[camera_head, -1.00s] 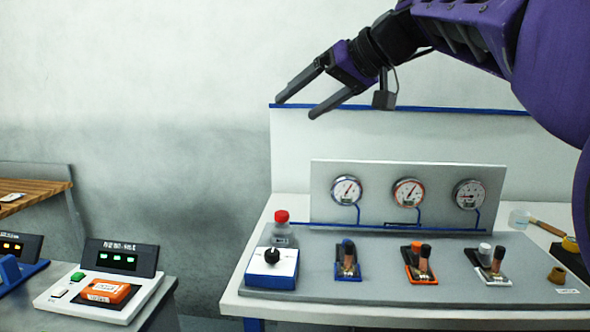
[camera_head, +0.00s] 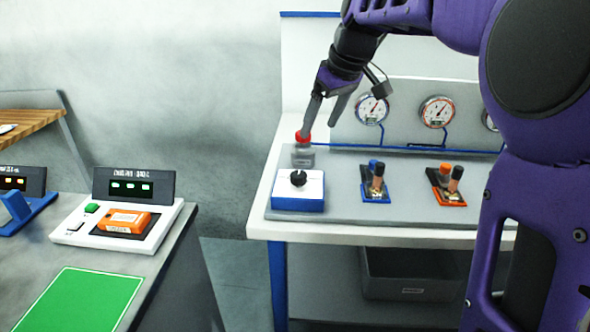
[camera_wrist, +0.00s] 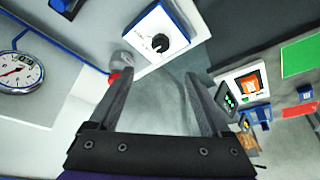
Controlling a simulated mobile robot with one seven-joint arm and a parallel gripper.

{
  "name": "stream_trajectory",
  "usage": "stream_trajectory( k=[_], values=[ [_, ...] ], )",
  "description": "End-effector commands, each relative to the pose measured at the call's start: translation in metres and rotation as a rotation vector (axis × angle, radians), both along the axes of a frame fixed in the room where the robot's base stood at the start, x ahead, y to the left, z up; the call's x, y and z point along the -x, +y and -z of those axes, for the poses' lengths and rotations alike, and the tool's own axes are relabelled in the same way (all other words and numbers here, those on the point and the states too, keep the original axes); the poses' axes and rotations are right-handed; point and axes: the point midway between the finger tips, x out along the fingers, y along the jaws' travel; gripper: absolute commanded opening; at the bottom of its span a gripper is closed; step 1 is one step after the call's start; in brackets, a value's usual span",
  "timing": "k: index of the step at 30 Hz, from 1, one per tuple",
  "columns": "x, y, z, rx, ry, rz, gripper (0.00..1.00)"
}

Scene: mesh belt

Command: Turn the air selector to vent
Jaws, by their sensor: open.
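The air selector is a white-topped blue box (camera_head: 284,199) with a black knob (camera_head: 298,178), at the left front corner of the grey panel on the bench. In the wrist view the selector box (camera_wrist: 178,24) and its knob (camera_wrist: 160,43) show beyond my fingertips, near the top. My gripper (camera_head: 322,118) is open and empty, pointing down above and behind the selector. It also shows in the wrist view (camera_wrist: 160,72), with nothing between its fingers. The selector's markings are too small to read.
Blue (camera_head: 375,182) and orange (camera_head: 447,187) valves sit to the right, below gauges (camera_head: 371,109).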

Motion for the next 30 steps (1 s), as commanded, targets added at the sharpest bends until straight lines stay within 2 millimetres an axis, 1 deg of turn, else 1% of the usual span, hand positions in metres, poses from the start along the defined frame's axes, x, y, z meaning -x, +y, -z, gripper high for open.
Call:
stream_trajectory(
  k=[1,5,15,18,21,24,30],
  values=[
    [-0.002,0.003,0.010,0.000,0.004,-0.001,0.82],
    [-0.009,0.010,0.034,-0.001,0.005,-0.002,0.82],
    [-0.029,0.029,0.103,-0.002,0.004,-0.001,0.82],
    [-0.035,0.035,0.121,-0.002,0.004,-0.001,0.82],
    [-0.039,0.039,0.134,-0.002,0.003,0.000,0.82],
    [-0.043,0.041,0.143,-0.002,0.002,0.000,0.82],
    [-0.045,0.043,0.151,-0.002,0.002,0.001,0.82]
  ],
)
